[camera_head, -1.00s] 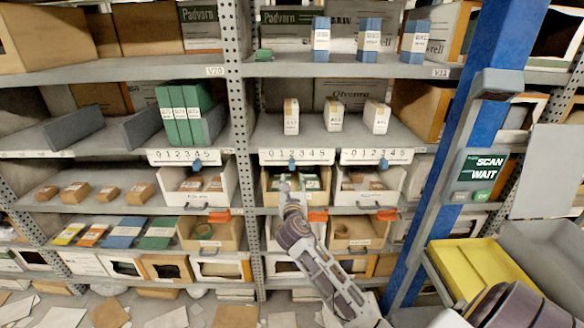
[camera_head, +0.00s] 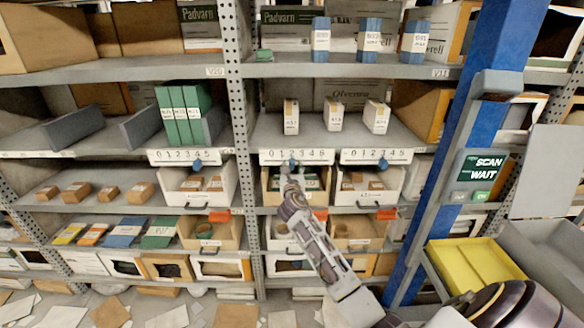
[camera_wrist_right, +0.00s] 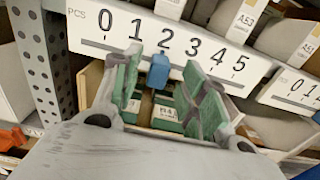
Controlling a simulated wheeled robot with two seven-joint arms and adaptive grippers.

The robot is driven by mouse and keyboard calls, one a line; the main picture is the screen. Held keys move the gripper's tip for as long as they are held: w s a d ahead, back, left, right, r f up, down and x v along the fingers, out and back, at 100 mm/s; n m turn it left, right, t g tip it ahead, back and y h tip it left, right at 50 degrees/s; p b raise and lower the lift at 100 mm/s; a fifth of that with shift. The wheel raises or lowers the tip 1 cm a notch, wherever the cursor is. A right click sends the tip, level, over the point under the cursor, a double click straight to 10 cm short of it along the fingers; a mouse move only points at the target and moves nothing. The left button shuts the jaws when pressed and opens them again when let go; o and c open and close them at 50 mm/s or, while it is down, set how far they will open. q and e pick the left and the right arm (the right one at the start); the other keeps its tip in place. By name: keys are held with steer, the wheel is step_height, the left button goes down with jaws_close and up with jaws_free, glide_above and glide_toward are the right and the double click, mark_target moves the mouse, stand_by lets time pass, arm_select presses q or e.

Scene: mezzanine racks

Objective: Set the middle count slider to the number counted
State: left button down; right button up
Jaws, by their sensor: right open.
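The middle count slider, a blue tab (camera_head: 292,162), hangs below a white scale (camera_head: 318,155) marked 0 to 5. In the right wrist view the blue tab (camera_wrist_right: 158,72) sits under the 2. My right gripper (camera_head: 291,172) is open just in front of it. In the wrist view its green-padded fingers (camera_wrist_right: 162,88) stand on either side of the tab, with gaps visible. Below the scale is the middle bin (camera_head: 266,186) with green boxes (camera_wrist_right: 166,112) inside. The fingers partly hide them, so I cannot count them surely. My left gripper is not in view.
Similar scales with blue sliders are at left (camera_head: 197,163) and right (camera_head: 384,163). The shelf uprights (camera_head: 240,120) and a blue post (camera_head: 450,150) flank the bay. A yellow tray (camera_head: 470,262) is at lower right.

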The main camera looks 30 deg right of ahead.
steer(key=shift+x, duration=0.85)
jaws_close()
